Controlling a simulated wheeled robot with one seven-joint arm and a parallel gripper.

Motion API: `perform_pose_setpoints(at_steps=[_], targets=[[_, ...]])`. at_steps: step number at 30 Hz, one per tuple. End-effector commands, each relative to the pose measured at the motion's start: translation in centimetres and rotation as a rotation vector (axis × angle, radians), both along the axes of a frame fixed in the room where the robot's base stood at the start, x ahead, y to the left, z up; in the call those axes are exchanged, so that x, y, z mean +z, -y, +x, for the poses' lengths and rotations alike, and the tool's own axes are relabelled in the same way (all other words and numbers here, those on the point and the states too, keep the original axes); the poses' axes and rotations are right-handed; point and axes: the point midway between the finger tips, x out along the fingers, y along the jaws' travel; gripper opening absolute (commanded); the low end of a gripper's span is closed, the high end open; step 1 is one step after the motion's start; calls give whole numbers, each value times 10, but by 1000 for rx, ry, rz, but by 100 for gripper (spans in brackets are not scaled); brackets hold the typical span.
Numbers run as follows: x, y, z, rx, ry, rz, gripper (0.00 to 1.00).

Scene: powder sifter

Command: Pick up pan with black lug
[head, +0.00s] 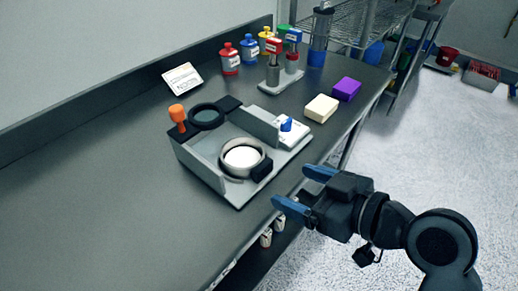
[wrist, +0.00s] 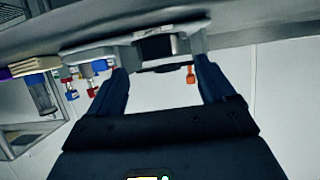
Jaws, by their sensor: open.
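A round silver pan (head: 224,162) with a white inside sits in the front of the grey sifter base (head: 190,160). Its black lug (head: 262,170) points toward the bench's front edge. My gripper (head: 290,185) is off the front edge of the bench, right of the lug and apart from it, its two blue fingers spread and empty. In the wrist view, my open fingers (wrist: 161,66) show a dark block (wrist: 157,45) beyond them, probably the lug; the pan's round body is not clear there.
A dark ring (head: 206,116) and orange knob (head: 178,118) are at the base's back left. A white block with a blue knob (head: 290,131) stands right of the pan. A cream block (head: 321,108), purple block (head: 346,89) and bottles are farther back. The bench's left is clear.

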Motion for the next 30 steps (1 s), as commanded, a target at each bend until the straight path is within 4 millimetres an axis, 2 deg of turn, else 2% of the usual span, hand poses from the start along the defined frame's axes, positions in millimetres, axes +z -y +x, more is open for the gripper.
perform_pose_setpoints(at_steps=[1, 5, 14, 21, 30], targets=[[6, -4, 3, 19, 7, 2, 83], [7, -12, 7, 41, 8, 4, 83], [-5, -32, 25, 40, 8, 4, 83], [-20, -52, 48, 38, 7, 3, 83], [-25, -58, 54, 36, 8, 3, 83]])
